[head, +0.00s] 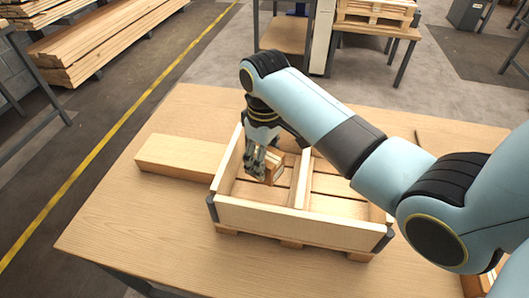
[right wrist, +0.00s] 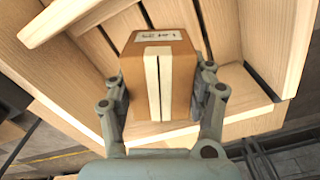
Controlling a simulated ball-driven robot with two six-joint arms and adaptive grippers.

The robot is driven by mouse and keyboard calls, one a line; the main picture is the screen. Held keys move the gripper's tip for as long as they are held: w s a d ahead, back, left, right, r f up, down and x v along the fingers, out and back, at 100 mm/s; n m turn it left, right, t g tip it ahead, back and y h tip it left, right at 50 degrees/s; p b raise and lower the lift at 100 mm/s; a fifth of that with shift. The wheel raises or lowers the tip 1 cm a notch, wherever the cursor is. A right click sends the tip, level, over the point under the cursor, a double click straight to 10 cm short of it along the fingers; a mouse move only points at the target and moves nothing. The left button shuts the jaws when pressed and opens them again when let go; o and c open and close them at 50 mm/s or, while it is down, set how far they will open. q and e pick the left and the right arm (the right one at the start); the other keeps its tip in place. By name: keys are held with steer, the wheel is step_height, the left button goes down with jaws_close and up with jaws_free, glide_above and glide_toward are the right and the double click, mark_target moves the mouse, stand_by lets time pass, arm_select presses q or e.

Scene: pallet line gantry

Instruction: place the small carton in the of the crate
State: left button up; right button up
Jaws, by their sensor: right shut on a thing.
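The small carton (right wrist: 144,78) is brown with a pale tape strip and a white label. In the right wrist view my right gripper (right wrist: 160,100) is shut on it, with one finger at each side. In the head view the carton (head: 273,167) shows partly below the right gripper (head: 262,164), inside the left compartment of the wooden crate (head: 290,219). I cannot tell whether the carton touches the crate floor. A divider splits the crate into two compartments, and my right arm hides part of the right one. My left gripper is not in view.
A long wooden block (head: 181,156) lies on the table (head: 150,225) left of the crate. The table's front left is clear. Stacked planks (head: 95,40) and another table (head: 375,30) stand on the floor behind.

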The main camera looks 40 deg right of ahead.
steer(key=shift+w+f+b, duration=0.1)
steer(key=shift+f+b, duration=0.2)
steer(key=shift+f, duration=1.95)
steer(key=o, duration=1.4)
steer(key=shift+f, duration=0.1)
step_height(320, 180, up, 12)
steer(key=shift+r+p, duration=0.15)
steer(key=shift+p, duration=0.7)
